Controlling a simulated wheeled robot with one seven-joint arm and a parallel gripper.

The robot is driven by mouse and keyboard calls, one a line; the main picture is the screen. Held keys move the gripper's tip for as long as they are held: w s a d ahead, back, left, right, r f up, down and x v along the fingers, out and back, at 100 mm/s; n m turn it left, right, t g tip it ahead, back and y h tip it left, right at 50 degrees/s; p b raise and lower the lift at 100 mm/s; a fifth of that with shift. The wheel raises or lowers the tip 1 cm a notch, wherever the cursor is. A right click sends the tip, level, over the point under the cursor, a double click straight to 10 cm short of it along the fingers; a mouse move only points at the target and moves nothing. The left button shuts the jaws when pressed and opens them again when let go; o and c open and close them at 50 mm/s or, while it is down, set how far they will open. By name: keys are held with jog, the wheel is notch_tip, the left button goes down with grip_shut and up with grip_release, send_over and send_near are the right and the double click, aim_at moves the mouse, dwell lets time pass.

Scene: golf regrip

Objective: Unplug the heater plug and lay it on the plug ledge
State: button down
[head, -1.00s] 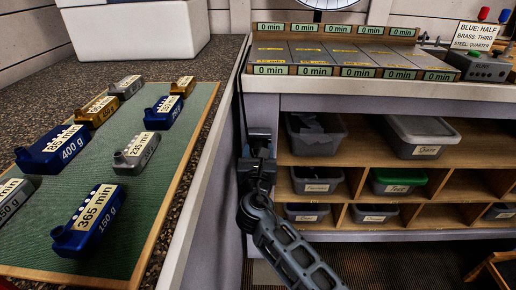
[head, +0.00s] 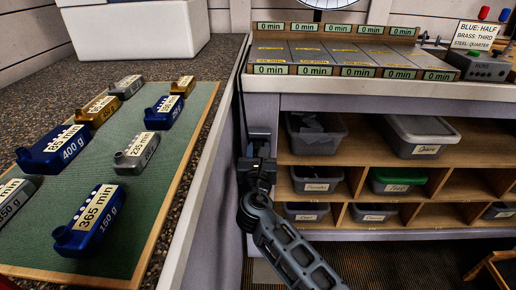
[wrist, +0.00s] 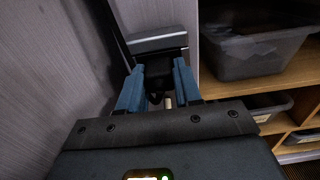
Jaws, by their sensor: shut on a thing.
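My gripper (wrist: 158,90) has its two blue fingers closed on either side of a dark block that I take to be the heater plug (wrist: 154,72). Beyond the plug, a grey box-like piece (wrist: 158,42) stands against the panel; I cannot tell whether it is the socket or the plug ledge, nor whether the plug touches it. In the head view my gripper (head: 257,160) is beside the bench's left end panel, pointing away from me. The plug is too small and dark to make out there. A dark cord (head: 240,105) runs down by the panel.
Shelves with grey bins (head: 315,135) stand close on the right, and one bin (wrist: 255,50) is near my gripper in the wrist view. A counter edge (head: 200,190) runs along the left, with a green mat (head: 150,205) bearing labelled weights.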

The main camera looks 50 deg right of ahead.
jog(key=shift+s+a, duration=0.1)
jog(key=shift+p+v, duration=0.7)
jog(key=shift+v, duration=2.15)
